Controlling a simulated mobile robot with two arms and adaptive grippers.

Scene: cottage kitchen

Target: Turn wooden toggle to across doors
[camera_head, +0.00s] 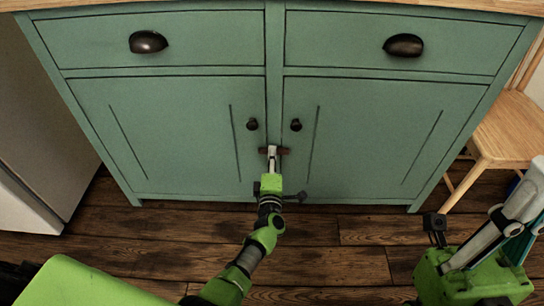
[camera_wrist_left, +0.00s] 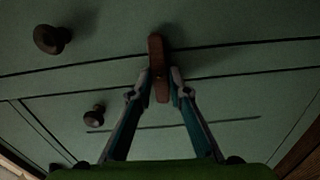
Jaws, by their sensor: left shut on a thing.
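The wooden toggle (camera_head: 284,151) is a small reddish-brown bar at the seam between the two green cabinet doors, below the knobs. It lies about level in the head view, reaching over both doors. In the left wrist view the toggle (camera_wrist_left: 156,52) stands upright in the picture, crossing the door seam. My left gripper (camera_head: 272,154) is at the toggle, with its fingers closed on either side of the bar; the fingertips (camera_wrist_left: 162,84) hide part of it. My right gripper (camera_head: 512,222) is at the right edge, away from the cabinet, its fingertips partly cut off.
The left door (camera_head: 170,130) and right door (camera_head: 370,130) look closed, each with a dark round knob (camera_head: 252,124) (camera_head: 296,125). Two drawers with dark cup pulls (camera_head: 148,42) (camera_head: 404,45) are above. A wooden chair (camera_head: 510,130) stands right. Wood floor (camera_head: 350,262) is in front.

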